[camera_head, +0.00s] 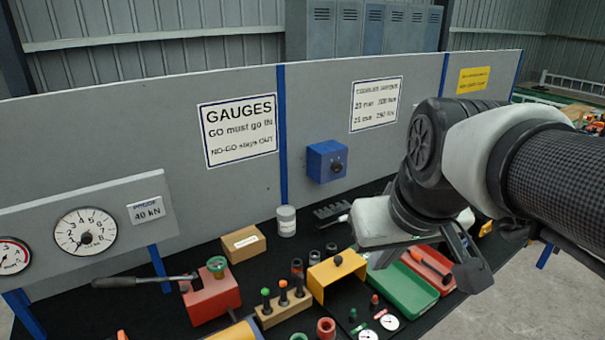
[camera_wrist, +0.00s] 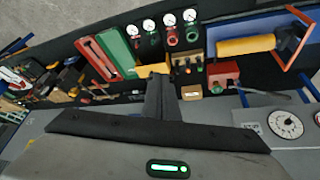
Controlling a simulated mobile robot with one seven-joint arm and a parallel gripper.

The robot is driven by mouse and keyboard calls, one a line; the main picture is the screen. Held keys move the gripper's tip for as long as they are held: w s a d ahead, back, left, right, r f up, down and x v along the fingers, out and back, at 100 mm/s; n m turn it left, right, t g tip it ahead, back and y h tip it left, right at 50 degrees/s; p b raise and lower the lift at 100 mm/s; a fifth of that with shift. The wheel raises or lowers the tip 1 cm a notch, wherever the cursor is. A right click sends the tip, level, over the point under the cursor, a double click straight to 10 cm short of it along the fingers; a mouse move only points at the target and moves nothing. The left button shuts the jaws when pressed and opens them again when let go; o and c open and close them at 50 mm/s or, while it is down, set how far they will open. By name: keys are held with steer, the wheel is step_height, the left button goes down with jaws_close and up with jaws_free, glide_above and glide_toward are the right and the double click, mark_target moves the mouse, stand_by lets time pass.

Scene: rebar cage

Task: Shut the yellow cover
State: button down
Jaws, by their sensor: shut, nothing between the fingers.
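The yellow cover (camera_head: 337,268) shows in the head view on the dark bench, as a bent yellow plate with a dark round knob on top. I cannot tell how far it stands open. In the wrist view a small part of the yellow cover (camera_wrist: 153,70) shows just beyond my fingertips, partly hidden by them. My gripper (camera_wrist: 160,82) is shut and empty. In the head view my wrist hangs above and to the right of the cover, apart from it as far as I can see.
A green tray (camera_head: 408,285) and a red tray (camera_head: 432,268) lie right of the cover. A wooden block with pegs (camera_head: 284,306) and a red block with a lever (camera_head: 211,297) stand to its left. Small gauges (camera_head: 389,322) lie in front. A grey panel rises behind.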

steer(key=w+f+n+b, duration=0.1)
steer(key=w+n, duration=0.1)
steer(key=w, duration=0.7)
steer(key=n+g+y+b, duration=0.2)
steer(key=n+g+b, duration=0.15)
steer(key=n, duration=0.25)
glide_above(332, 262)
steer(key=s+d+f+x, duration=0.1)
steer(key=d+x, duration=0.1)
steer(key=x, duration=0.7)
steer(key=s+d+x, duration=0.1)
steer(key=s+x, duration=0.1)
steer(key=x, duration=0.6)
steer(key=shift+t, duration=0.45)
steer(key=x, duration=0.3)
steer(key=d+x, duration=0.1)
steer(key=x, duration=0.2)
steer(key=s+p+x, duration=0.1)
steer(key=x, duration=0.2)
steer(key=shift+d+f, duration=0.15)
steer(key=shift+f, duration=0.2)
steer(key=shift+s+d+f, duration=0.1)
steer(key=shift+s+d, duration=0.2)
steer(key=shift+s, duration=0.05)
